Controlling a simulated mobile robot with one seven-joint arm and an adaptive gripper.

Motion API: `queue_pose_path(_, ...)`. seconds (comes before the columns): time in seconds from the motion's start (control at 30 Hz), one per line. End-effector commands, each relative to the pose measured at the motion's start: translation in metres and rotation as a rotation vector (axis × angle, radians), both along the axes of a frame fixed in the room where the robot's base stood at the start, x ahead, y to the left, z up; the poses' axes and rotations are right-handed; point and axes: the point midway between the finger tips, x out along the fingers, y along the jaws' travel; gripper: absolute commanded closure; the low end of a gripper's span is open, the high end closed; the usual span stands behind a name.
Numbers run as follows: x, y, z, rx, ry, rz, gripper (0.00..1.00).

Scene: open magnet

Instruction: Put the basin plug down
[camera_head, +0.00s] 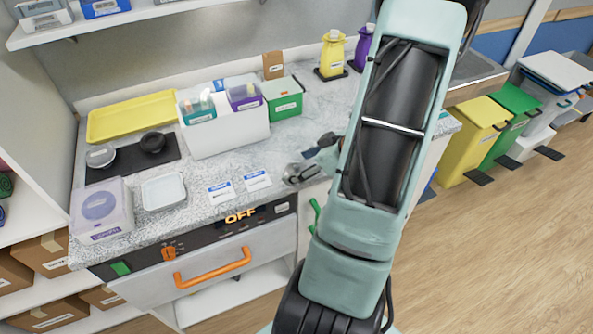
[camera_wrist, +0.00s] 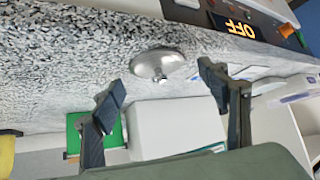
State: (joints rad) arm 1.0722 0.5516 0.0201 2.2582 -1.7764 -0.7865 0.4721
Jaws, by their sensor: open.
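The basin plug (camera_wrist: 161,64) is a silver metal disc with a small knob. In the wrist view it rests on the speckled grey countertop (camera_wrist: 60,55), just beyond my fingertips and roughly between them. My gripper (camera_wrist: 162,84) is open, with its two dark fingers wide apart and nothing between them. In the head view the plug (camera_head: 294,174) shows as a silver shape near the counter's front edge. My gripper (camera_head: 318,155) is beside it there, partly hidden behind my arm.
A white bin (camera_head: 225,136) and a green box (camera_head: 283,100) stand behind. Two labelled cards (camera_head: 238,186) and a white dish (camera_head: 163,192) lie to the left. A panel reading OFF (camera_head: 240,216) runs below the counter edge. Yellow and purple bottles stand at the back.

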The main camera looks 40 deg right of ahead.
Motion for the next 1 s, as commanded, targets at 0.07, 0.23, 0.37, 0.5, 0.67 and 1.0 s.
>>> queue_pose_path(0.07, 0.000, 0.000, 0.000, 0.000, 0.000, 0.000, 0.34)
queue_pose_path(0.23, 0.000, 0.000, 0.000, 0.000, 0.000, 0.000, 0.53)
queue_pose_path(0.37, 0.000, 0.000, 0.000, 0.000, 0.000, 0.000, 0.67)
queue_pose_path(0.5, 0.000, 0.000, 0.000, 0.000, 0.000, 0.000, 0.79)
queue_pose_path(0.67, 0.000, 0.000, 0.001, -0.001, 0.000, 0.001, 0.79)
queue_pose_path(1.0, 0.001, -0.001, 0.032, -0.005, -0.003, 0.003, 0.79)
